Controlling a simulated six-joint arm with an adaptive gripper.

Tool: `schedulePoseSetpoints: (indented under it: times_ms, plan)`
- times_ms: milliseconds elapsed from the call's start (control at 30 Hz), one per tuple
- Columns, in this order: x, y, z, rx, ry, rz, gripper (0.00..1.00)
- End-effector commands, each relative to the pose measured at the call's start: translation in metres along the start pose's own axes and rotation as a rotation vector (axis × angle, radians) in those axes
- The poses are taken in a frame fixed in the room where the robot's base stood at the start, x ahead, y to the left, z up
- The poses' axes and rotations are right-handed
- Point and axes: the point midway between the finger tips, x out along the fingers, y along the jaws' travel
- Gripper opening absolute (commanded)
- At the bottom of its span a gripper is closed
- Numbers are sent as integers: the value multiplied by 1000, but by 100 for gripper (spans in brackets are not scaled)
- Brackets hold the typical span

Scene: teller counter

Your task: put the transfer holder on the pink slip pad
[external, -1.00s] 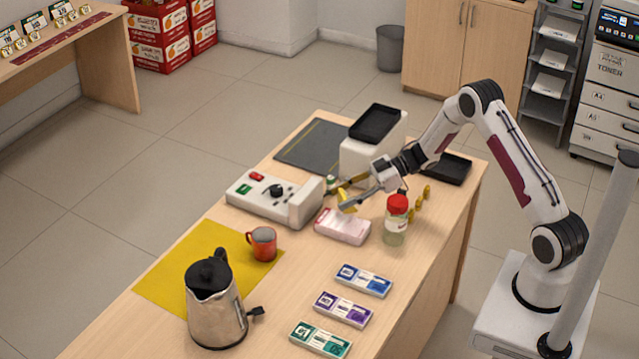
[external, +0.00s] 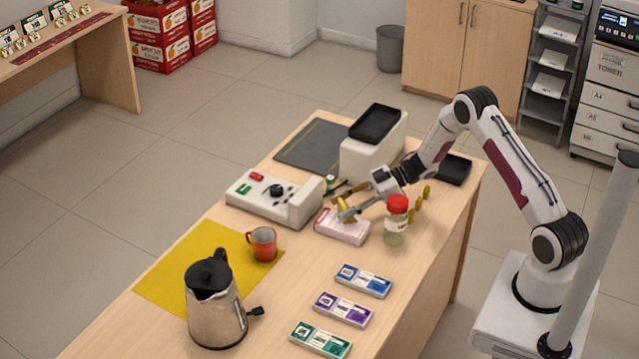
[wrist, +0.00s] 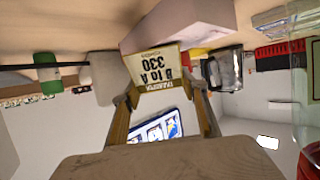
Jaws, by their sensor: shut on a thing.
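The transfer holder (wrist: 157,66) is a small pale yellow sign, printed "TRANSFER B TO A 330" and upside down in the wrist view. My gripper (external: 350,203) is shut on it, with one finger on each side in the wrist view (wrist: 158,92). In the external view the holder (external: 345,213) is partly hidden by the fingers. It is right over the pink slip pad (external: 341,229), a pale pink block on the counter. The pad also shows behind the holder in the wrist view (wrist: 185,22). I cannot tell whether holder and pad touch.
A red-capped jar (external: 396,222) stands close to the right of the pad. A white device (external: 265,200) is close on the left. A red mug (external: 262,244), kettle (external: 214,305) and bundles (external: 363,281) are nearer the front.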

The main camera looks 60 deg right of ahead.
Motion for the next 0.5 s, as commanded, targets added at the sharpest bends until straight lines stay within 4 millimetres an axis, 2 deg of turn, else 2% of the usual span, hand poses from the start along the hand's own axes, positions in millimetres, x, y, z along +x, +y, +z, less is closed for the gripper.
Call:
schedulePoseSetpoints:
  times_ms: [133, 167, 200, 233, 500]
  plan:
    - [1, 0, 2, 0, 0, 0, 21]
    - [1, 0, 3, 0, 0, 0, 46]
    - [1, 0, 2, 0, 0, 0, 56]
    - [1, 0, 2, 0, 0, 0, 60]
    - [1, 0, 2, 0, 0, 0, 60]
